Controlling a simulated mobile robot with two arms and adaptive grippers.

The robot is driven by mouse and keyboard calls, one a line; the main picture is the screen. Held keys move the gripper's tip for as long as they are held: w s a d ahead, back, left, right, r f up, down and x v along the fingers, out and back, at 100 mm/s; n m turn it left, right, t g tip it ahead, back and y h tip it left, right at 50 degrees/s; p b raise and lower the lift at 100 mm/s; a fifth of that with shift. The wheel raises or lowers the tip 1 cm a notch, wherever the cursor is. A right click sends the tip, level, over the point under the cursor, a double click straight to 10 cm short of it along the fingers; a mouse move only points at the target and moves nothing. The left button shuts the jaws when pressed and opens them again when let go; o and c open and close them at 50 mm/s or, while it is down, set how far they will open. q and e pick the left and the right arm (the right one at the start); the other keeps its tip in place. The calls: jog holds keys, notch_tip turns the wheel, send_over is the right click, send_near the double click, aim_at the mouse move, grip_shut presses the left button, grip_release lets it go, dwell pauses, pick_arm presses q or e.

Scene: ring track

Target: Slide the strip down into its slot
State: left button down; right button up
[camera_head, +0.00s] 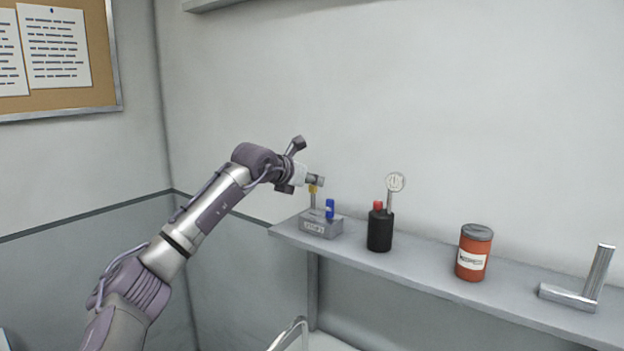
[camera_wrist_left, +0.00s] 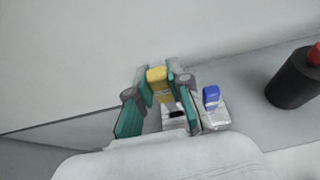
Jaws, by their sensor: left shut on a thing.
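My left gripper (camera_head: 316,181) is at the shelf's left end, above a small grey block (camera_head: 321,226) with a label on its front. In the left wrist view the gripper (camera_wrist_left: 158,86) is shut on a strip with a yellow top (camera_wrist_left: 157,75). In the head view the yellow part (camera_head: 313,189) shows just below the fingers, with a thin grey length reaching down toward the block. A blue-topped piece (camera_head: 330,208) stands upright in the block, to the right of the strip. I cannot tell whether the strip's lower end is inside a slot. My right gripper is not in view.
On the shelf (camera_head: 420,272), to the right, stand a black holder (camera_head: 380,231) with a red-topped piece and a round-headed tool (camera_head: 396,182), an orange can (camera_head: 473,254) and a metal bookend-like angle (camera_head: 585,285). The wall is close behind.

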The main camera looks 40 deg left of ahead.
aim_at(313, 200)
pick_arm(q)
jog(key=shift+f, duration=0.15)
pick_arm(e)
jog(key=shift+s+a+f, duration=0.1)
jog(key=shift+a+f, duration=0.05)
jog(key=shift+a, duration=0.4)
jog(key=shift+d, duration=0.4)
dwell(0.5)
pick_arm(q)
jog(key=shift+f+b, duration=0.55)
jog(key=shift+f, duration=0.25)
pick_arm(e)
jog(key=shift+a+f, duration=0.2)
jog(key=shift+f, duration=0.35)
pick_arm(q)
jog(key=shift+f+b, duration=1.45)
jog(key=shift+f, duration=0.3)
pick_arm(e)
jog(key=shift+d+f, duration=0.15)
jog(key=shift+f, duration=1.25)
pick_arm(q)
jog(key=c, duration=1)
grip_release()
